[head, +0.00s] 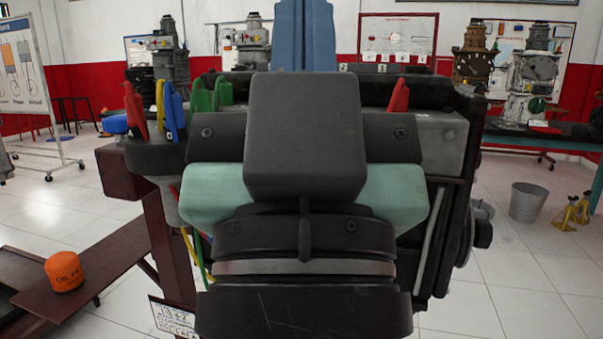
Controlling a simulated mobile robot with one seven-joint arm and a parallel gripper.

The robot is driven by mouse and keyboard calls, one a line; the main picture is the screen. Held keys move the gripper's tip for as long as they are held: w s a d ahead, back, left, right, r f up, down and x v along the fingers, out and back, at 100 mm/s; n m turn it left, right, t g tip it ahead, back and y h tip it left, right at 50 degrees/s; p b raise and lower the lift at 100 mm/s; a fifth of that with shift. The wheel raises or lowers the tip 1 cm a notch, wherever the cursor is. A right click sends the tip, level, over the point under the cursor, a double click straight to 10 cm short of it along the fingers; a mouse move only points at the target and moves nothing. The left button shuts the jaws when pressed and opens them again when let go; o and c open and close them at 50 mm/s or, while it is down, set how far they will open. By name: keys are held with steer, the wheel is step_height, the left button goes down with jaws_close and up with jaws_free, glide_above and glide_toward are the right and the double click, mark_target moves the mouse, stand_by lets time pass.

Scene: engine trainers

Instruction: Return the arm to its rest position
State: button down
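My gripper is not visible in the head view, so its fingers and anything in them cannot be told. A large dark engine trainer (440,130) fills the middle of the view at close range. A dark grey block, teal-green parts and a black cylinder with a light band stand in front of it and hide much of it. I cannot tell whether any of these belong to my arm.
Red, green, blue and yellow leads or clips (172,112) stand on the trainer's top left. An orange oil filter (63,271) sits on a dark red shelf (95,285). A grey bucket (528,202) and yellow jack stands (570,212) are on the right floor. A whiteboard (25,65) stands left.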

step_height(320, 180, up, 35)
steer(key=p, duration=3.2)
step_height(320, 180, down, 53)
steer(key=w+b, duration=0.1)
steer(key=b, duration=5.1)
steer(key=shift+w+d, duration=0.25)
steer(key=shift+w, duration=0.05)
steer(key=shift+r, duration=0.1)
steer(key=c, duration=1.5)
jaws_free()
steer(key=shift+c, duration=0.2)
